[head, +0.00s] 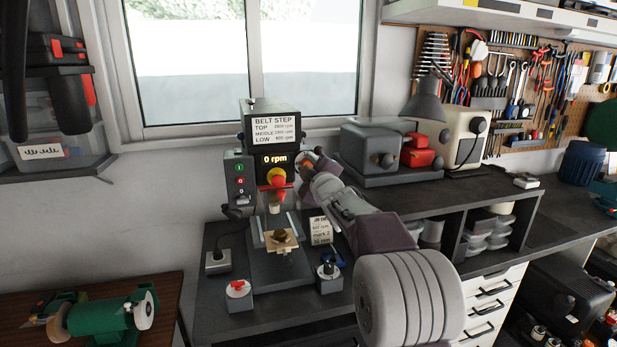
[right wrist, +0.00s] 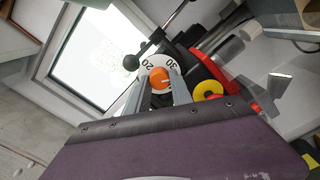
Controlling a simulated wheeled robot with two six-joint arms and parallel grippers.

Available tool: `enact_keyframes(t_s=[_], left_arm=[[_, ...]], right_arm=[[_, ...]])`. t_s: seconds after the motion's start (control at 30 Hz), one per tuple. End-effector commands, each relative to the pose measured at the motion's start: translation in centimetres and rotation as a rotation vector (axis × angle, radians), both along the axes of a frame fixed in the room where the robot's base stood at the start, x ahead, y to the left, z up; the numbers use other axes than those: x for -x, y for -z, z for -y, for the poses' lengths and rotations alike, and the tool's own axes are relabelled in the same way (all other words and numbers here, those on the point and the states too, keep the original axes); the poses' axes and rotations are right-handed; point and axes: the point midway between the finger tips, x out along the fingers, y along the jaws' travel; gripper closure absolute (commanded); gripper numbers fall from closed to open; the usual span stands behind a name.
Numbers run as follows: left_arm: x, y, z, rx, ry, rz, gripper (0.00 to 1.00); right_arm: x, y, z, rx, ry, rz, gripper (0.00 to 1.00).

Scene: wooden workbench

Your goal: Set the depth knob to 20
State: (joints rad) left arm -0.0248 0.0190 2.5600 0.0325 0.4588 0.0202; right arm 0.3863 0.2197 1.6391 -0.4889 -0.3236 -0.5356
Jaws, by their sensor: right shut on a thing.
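The drill press (head: 268,110) stands on the bench below the window, its display reading 0 rpm. The depth knob shows in the right wrist view as an orange cap (right wrist: 159,77) inside a white dial ring (right wrist: 147,67). The numbers 20 and 30 are legible on the ring, 20 at upper left and 30 to the right. I cannot tell the exact setting. My right gripper (right wrist: 163,92) is shut on the orange knob, with a finger on either side. In the head view my right gripper (head: 309,168) reaches the press's right side and largely hides the knob. My left gripper is not in view.
A wooden piece (head: 281,241) lies in the vise under the drill. A yellow and red button (right wrist: 208,90) is close to the fingers. A grey machine (head: 370,150) and a lamp (head: 425,100) stand to the right. A green grinder (head: 100,315) is at lower left.

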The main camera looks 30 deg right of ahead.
Motion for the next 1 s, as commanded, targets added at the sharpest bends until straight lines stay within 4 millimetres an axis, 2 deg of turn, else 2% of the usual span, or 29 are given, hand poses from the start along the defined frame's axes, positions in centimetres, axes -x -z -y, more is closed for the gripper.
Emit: enact_keyframes(t_s=[0.03, 0.3, 1.0], left_arm=[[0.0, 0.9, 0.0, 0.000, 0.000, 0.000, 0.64], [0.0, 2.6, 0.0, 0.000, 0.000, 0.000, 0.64], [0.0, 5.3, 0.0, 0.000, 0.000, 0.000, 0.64]], right_arm=[[0.0, 0.4, 0.0, 0.044, 0.000, -0.008, 1.00], [0.0, 0.3, 0.0, 0.293, 0.000, -0.068, 1.00], [0.0, 0.3, 0.0, 0.940, 0.001, -0.225, 1.00]])
